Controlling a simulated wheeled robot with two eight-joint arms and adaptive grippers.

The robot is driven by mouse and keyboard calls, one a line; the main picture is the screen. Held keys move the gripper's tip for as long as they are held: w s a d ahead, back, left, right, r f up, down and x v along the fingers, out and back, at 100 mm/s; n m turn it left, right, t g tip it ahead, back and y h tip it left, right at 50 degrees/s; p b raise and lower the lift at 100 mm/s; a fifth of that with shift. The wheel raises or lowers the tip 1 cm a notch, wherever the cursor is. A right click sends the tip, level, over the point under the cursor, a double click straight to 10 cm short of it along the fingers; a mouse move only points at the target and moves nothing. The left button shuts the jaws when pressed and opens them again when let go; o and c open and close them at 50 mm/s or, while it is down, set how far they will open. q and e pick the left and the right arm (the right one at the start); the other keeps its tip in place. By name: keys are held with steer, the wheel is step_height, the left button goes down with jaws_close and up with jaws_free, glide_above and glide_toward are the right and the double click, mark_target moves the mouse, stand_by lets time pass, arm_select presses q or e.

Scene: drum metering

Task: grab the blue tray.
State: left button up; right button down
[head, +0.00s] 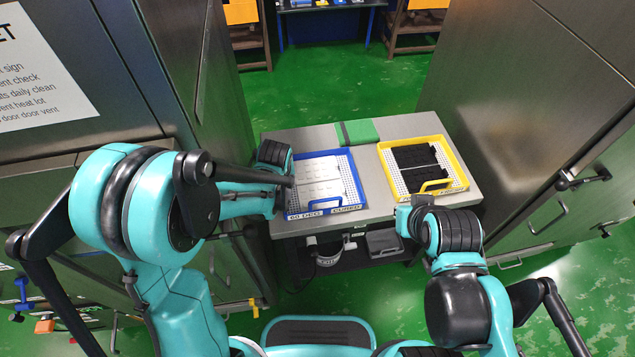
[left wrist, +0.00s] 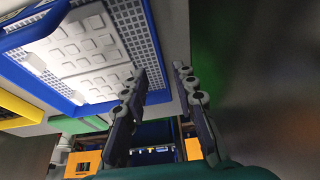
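The blue tray (head: 359,183) lies on the grey bench, holding flat white parts on a white mesh floor. A blue handle and a printed label are on its front side. My left gripper (head: 283,176) is at the tray's left side in the head view. In the left wrist view my left gripper (left wrist: 161,74) is open, its fingers apart near the edge of the blue tray (left wrist: 154,42). I cannot tell whether either finger touches the rim. My right gripper (head: 408,212) is low in front of the yellow tray, its fingertips mostly hidden by its own arm.
The yellow tray (head: 461,166) with black parts stands right of the blue one. A green flat item (head: 357,132) lies at the back of the bench (head: 300,138). Tall metal cabinets stand close on the left (head: 225,95) and right (head: 520,90). Green floor shows beyond the bench.

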arm_select(q)
steer(key=b+x, duration=0.2)
steer(key=x, duration=0.3)
steer(key=shift+s+a+f, duration=0.15)
steer(key=shift+f, duration=0.05)
steer(key=shift+r, duration=0.1)
jaws_close()
